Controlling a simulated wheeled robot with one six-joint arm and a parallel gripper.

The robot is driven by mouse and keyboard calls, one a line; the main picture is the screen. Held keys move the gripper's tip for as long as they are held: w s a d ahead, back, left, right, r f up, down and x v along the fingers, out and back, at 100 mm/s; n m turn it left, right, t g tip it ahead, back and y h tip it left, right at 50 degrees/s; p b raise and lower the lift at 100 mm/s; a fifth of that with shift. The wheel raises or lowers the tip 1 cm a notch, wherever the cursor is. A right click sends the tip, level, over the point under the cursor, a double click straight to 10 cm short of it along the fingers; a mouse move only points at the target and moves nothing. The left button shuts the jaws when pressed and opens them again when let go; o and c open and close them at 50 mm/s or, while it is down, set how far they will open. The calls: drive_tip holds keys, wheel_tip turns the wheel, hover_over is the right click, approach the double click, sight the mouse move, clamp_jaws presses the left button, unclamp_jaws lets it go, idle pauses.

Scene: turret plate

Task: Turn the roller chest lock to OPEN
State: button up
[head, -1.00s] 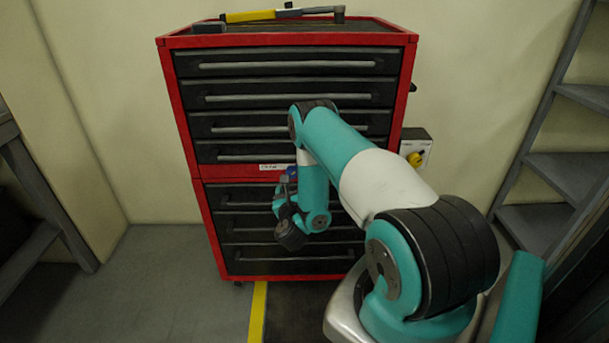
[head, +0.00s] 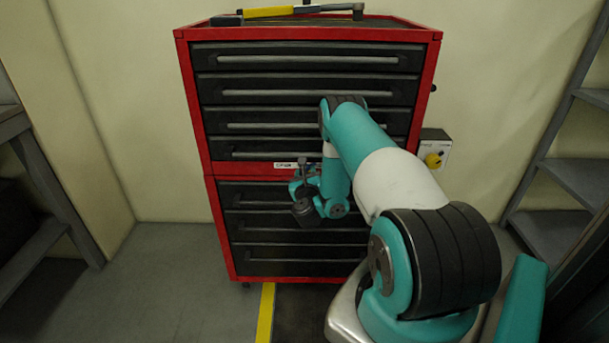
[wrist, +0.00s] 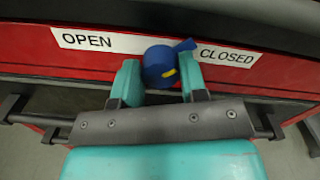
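The lock is a blue knob (wrist: 160,66) with a short pointer and a small yellow mark, set on the red front strip of the chest between the OPEN label (wrist: 87,40) and the CLOSED label (wrist: 228,54). Its pointer slants up and right, toward CLOSED. My gripper (wrist: 160,78) is open, with one teal finger on each side of the knob; whether they touch it is unclear. In the head view the red roller chest (head: 208,197) stands ahead, my gripper is before its middle strip, and the arm hides part of the label strip (head: 287,165).
Dark drawers with long bar handles (head: 306,93) lie above and below the strip. A yellow-handled tool (head: 268,12) lies on top. A wall box with a yellow knob (head: 433,160) is right of the chest. Shelving (head: 578,185) stands right, a bench (head: 45,180) left.

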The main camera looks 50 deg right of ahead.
drive_tip(key=shift+c, duration=0.9)
drive_tip(key=shift+d+n+b, duration=0.15)
drive_tip(key=shift+n+b, duration=0.35)
drive_tip(key=shift+n, duration=8.4)
